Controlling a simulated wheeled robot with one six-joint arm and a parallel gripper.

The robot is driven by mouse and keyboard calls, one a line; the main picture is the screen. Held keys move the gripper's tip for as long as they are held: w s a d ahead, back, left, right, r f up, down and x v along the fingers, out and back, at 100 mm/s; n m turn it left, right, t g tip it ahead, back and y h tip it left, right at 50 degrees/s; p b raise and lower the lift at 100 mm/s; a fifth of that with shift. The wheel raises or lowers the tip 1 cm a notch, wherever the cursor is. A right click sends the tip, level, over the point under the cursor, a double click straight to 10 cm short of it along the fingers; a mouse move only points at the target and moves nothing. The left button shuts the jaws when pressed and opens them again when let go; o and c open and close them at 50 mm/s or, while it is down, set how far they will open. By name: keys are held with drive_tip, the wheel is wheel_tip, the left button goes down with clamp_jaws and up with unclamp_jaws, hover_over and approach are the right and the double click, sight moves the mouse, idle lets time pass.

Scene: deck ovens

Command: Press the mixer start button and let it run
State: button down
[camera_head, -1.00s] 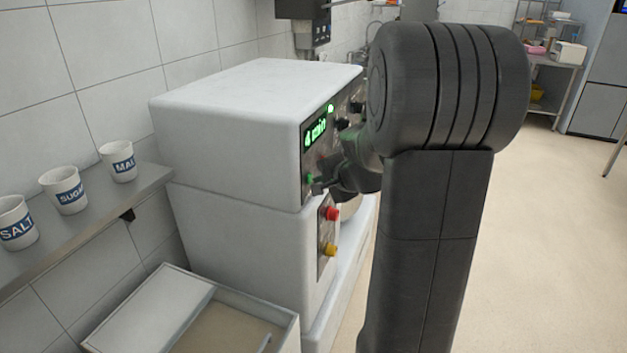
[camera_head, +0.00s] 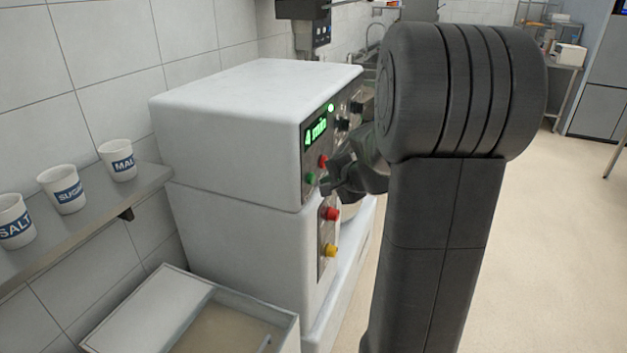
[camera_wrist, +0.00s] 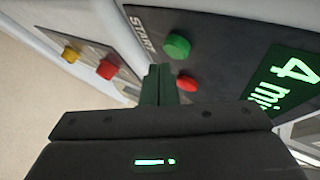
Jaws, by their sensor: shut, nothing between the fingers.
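The white mixer (camera_head: 235,130) stands against the tiled wall in the head view. Its upper panel has a lit green display (camera_head: 316,133) reading "4 min". A green button (camera_head: 310,179) sits below the display, with a red button (camera_head: 323,161) beside it. In the wrist view the green button (camera_wrist: 177,46) is beside the word "START", with the red button (camera_wrist: 187,82) close by. My gripper (camera_head: 326,186) is shut and empty. Its fingertips (camera_wrist: 157,70) are just short of the panel, apart from the green button, which is fully visible.
A lower panel carries another red button (camera_head: 330,214) and a yellow button (camera_head: 330,250). Cups labelled SALT, SUGAR and MALT stand on a wall shelf (camera_head: 100,212) at left. An open bin (camera_head: 150,308) is at front left. Floor at right is clear.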

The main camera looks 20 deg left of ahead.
drive_tip(key=d+b, duration=0.2)
drive_tip(key=d, duration=0.3)
drive_tip(key=shift+w, duration=0.15)
drive_tip(key=shift+a, duration=0.1)
idle(0.4)
drive_tip(key=shift+w+d+p, duration=0.1)
drive_tip(key=shift+d+p, duration=0.25)
drive_tip(key=shift+d, duration=1.65)
